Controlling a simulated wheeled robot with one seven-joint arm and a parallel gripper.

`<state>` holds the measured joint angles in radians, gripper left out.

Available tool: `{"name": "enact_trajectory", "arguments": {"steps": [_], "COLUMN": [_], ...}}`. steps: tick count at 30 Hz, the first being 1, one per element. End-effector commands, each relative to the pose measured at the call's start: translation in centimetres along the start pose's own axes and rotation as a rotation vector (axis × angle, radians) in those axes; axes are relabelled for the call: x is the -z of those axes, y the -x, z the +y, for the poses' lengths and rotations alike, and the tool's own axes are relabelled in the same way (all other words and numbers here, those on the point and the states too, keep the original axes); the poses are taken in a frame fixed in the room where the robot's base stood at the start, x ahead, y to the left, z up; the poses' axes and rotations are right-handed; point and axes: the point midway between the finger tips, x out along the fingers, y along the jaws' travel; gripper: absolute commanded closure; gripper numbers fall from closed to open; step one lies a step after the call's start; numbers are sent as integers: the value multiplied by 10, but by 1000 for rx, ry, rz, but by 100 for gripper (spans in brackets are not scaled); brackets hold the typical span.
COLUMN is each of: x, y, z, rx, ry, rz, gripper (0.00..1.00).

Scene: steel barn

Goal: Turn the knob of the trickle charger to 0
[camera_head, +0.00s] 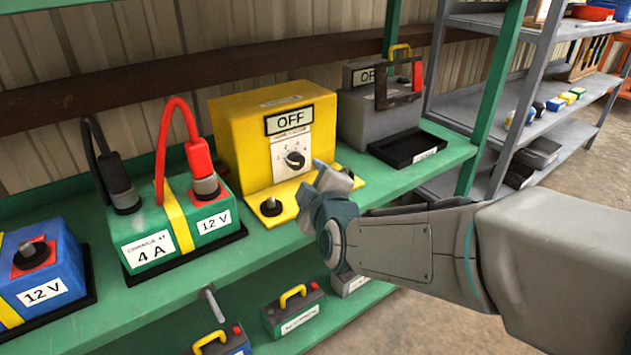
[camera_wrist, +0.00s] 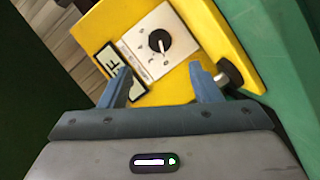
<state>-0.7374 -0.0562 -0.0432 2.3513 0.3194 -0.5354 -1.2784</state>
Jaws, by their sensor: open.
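The trickle charger (camera_head: 235,150) is a yellow box on the green shelf, with a display (camera_head: 289,119) reading OFF. Its knob (camera_head: 295,159) is black with a light pointer mark, set on a white dial plate (camera_head: 282,147). The wrist view shows the knob (camera_wrist: 159,41) uncovered, beyond the fingertips and roughly centred between them. My gripper (camera_head: 325,176) is open and empty in front of the charger, low and right of the knob in the head view. In the wrist view, my gripper (camera_wrist: 160,76) has its blue fingers apart, not touching the knob. The dial figures are too small to read.
A green 12 V battery (camera_head: 180,225) labelled 4 A stands left, with black (camera_head: 118,185) and red (camera_head: 202,165) clamps on it. A blue battery (camera_head: 40,270) is farther left. A black post knob (camera_head: 271,207) stands on the charger's foot. A grey unit (camera_head: 375,120) stands right.

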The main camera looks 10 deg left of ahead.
Motion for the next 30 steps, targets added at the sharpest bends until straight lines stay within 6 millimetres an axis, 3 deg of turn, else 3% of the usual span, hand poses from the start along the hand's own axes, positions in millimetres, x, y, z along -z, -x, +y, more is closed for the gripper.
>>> {"name": "enact_trajectory", "arguments": {"steps": [6, 20, 23, 30], "x": [0, 0, -1, -17], "y": [25, 30, 34, 65], "z": [1, 1, 12, 64], "rx": [0, 2, 19, 136], "ry": [0, -3, -30, -240], "rz": [-1, -3, -18, -154], "gripper": [43, 43, 43, 43]}}
